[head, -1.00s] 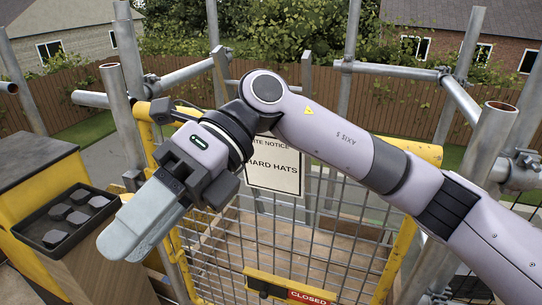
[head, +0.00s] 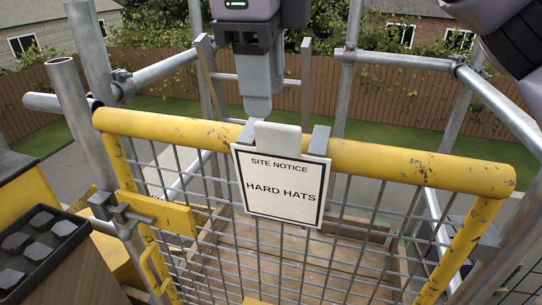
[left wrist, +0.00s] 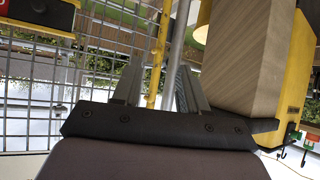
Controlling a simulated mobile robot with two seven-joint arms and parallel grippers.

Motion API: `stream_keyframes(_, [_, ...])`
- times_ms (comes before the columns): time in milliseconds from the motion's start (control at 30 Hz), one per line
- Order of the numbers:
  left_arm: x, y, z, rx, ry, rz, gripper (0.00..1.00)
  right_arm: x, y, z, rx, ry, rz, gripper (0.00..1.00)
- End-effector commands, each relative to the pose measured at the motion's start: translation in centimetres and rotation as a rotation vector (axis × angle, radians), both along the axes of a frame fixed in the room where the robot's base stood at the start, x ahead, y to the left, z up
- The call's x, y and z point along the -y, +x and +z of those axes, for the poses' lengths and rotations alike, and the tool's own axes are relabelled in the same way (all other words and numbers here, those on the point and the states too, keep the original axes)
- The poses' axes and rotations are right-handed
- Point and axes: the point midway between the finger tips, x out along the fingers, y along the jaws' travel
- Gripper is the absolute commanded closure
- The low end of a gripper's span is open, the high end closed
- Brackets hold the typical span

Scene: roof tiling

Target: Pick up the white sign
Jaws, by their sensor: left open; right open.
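The white sign (head: 281,186) reads SITE NOTICE and HARD HATS inside a black border. It hangs by two grey hooks on the yellow top rail of a mesh gate, with a pale tab (head: 278,138) standing above its top edge. My right gripper (head: 258,108) points down just above and behind the tab, slightly left of it. Its fingers overlap edge-on, so the gap between them is hidden; it is open and holds nothing visible. In the left wrist view, my left gripper (left wrist: 158,88) is open and empty, its fingers apart. It is outside the head view.
The yellow gate rail (head: 410,165) runs across between scaffold tubes. A black tray (head: 38,245) of dark blocks stands at the left. In the left wrist view, a wooden-sided box (left wrist: 240,55) stands close at the right and mesh (left wrist: 40,80) at the left.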

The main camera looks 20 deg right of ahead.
Motion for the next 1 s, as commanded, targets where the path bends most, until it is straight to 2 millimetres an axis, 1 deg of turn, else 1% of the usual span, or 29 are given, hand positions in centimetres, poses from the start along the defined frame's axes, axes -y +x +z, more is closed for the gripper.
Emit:
stream_keyframes(200, [-0.1,-1.2,-1.2,-0.033,0.003,0.000,0.57,0.5,0.4,-2.2,0.000,-0.001,-0.002,0.57])
stream_keyframes(267, [-0.1,-1.3,-1.4,-0.038,0.003,0.001,0.57,0.7,0.5,-2.9,-0.002,-0.002,-0.002,0.57])
stream_keyframes(400, [-0.1,-1.3,-1.5,-0.040,0.003,0.000,0.57,1.3,0.8,-5.0,-0.002,-0.001,0.000,0.57])
stream_keyframes(500, [-0.1,-1.3,-1.5,-0.040,0.003,0.000,0.57,1.4,1.0,-6.2,-0.001,-0.001,0.000,0.57])
stream_keyframes(600, [-0.1,-1.2,-1.5,-0.038,0.002,0.000,0.57,1.5,1.1,-6.7,-0.001,-0.001,0.001,0.57])
stream_keyframes(800, [0.0,-0.9,-1.1,-0.027,0.001,-0.001,0.57,1.4,1.1,-6.8,0.000,0.000,0.001,0.57])
stream_keyframes(833, [0.0,-0.9,-1.0,-0.026,0.001,-0.001,0.57,1.4,1.1,-6.8,0.000,0.000,0.001,0.61])
stream_keyframes(867, [0.0,-0.8,-1.0,-0.025,0.000,-0.001,0.57,1.4,1.1,-6.8,0.000,0.000,0.001,0.70])
stream_keyframes(900, [0.0,-0.8,-0.9,-0.024,-0.001,-0.001,0.57,1.4,1.1,-6.8,0.000,0.000,0.001,0.83])
stream_keyframes(933, [0.1,-0.8,-0.9,-0.024,-0.001,-0.001,0.57,1.4,1.1,-6.8,0.000,0.000,0.001,0.93])
stream_keyframes(967, [0.1,-0.8,-0.9,-0.023,-0.001,-0.001,0.57,1.4,1.1,-6.8,0.000,0.000,0.001,1.00])
stream_keyframes(1000, [0.1,-0.8,-0.9,-0.023,-0.001,-0.001,0.57,1.4,1.1,-6.8,0.000,0.000,0.001,1.00])
